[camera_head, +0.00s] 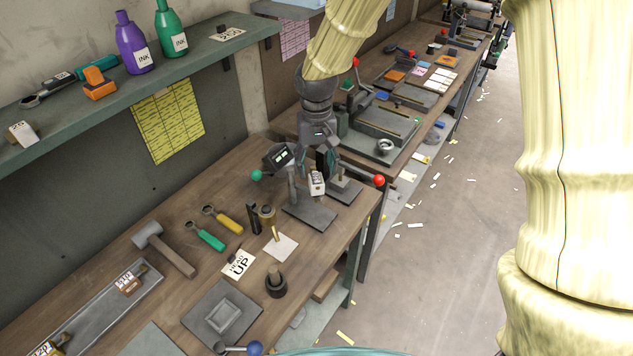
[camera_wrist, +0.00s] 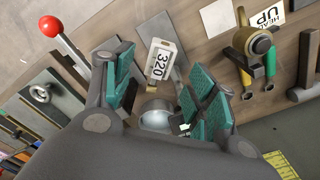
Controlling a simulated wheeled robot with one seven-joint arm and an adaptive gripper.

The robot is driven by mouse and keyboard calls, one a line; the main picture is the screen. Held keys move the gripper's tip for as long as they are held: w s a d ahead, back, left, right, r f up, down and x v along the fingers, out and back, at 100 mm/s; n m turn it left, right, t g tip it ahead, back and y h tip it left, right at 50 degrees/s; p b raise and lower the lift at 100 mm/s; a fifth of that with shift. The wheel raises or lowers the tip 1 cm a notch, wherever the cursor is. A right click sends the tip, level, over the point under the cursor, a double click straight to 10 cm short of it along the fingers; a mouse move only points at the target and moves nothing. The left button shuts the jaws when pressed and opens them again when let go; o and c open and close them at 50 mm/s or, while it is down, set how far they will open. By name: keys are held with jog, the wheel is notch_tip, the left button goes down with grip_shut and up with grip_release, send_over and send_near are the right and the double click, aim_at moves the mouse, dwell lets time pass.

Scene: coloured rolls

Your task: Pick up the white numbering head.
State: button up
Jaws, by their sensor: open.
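The white numbering head (camera_head: 316,184) is a small block on the bench, at the dark press plate below my gripper. In the wrist view, the white numbering head (camera_wrist: 162,62) shows "320" in a black-edged window. My gripper (camera_head: 313,164) points down just above it, with no grip on it. In the wrist view, my gripper (camera_wrist: 181,42) is open, its teal-padded fingers spread on either side of the head with gaps visible. I cannot tell the exact height between the fingertips and the head.
A dark press head (camera_head: 279,156) with a green knob stands close left of my gripper. A red-knobbed lever (camera_head: 379,181) is at the right. A shelf (camera_head: 200,50) overhangs the back.

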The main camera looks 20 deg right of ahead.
aim_at(317, 177)
jog(key=shift+w+f+p, duration=0.1)
jog(key=shift+f+p, duration=1.15)
jog(key=shift+f, duration=1.35)
jog(key=shift+c, duration=0.5)
